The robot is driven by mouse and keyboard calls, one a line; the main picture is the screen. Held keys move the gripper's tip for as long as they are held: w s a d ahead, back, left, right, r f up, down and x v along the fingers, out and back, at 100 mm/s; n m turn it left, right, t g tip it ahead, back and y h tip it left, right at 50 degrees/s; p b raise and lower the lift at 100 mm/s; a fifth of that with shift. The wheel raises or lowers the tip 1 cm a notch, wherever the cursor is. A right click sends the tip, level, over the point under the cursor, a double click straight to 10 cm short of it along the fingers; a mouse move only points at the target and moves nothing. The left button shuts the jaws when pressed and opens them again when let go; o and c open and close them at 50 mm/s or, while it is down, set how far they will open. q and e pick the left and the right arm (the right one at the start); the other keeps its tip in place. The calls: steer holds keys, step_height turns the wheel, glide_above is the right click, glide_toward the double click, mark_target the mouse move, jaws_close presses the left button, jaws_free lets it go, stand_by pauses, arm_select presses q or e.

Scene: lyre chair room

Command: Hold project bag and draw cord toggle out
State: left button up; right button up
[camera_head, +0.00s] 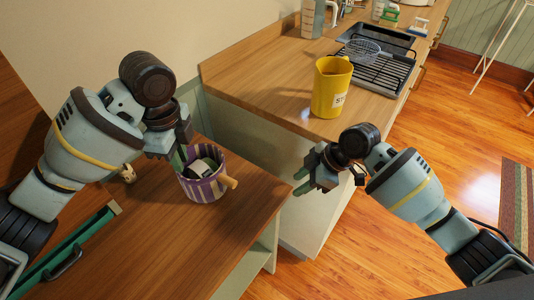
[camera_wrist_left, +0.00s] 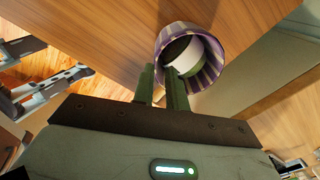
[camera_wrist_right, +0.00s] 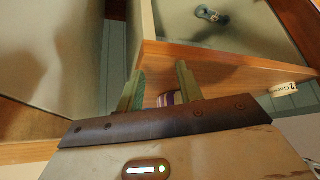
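The purple-and-white striped project bag (camera_head: 202,188) stands on the wooden table, with dark and white contents showing in its open top. In the left wrist view its rim (camera_wrist_left: 213,78) is beside my finger tips. A tan piece (camera_head: 230,182), possibly the cord toggle, sticks out at its right side; no cord can be made out. My left gripper (camera_head: 171,152) is open at the bag's upper left, one finger overlapping the rim in view. My right gripper (camera_head: 312,178) is open and empty, apart from the bag, which shows between its fingers in the right wrist view (camera_wrist_right: 168,99).
A green bar-shaped thing (camera_head: 75,245) lies at the table's left. A small tan object (camera_head: 127,173) is near my left arm. The table front is clear.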

arm_select(q)
glide_above(196, 201)
steer(key=shift+f, duration=6.05)
arm_select(e)
steer(key=a+r+n+g+y, duration=0.2)
steer(key=a+r+n+y, duration=0.1)
steer(key=a+r, duration=0.6)
steer(key=shift+r+y, duration=0.4)
steer(key=shift+r, duration=0.6)
arm_select(q)
steer(key=shift+c, duration=0.2)
jaws_close()
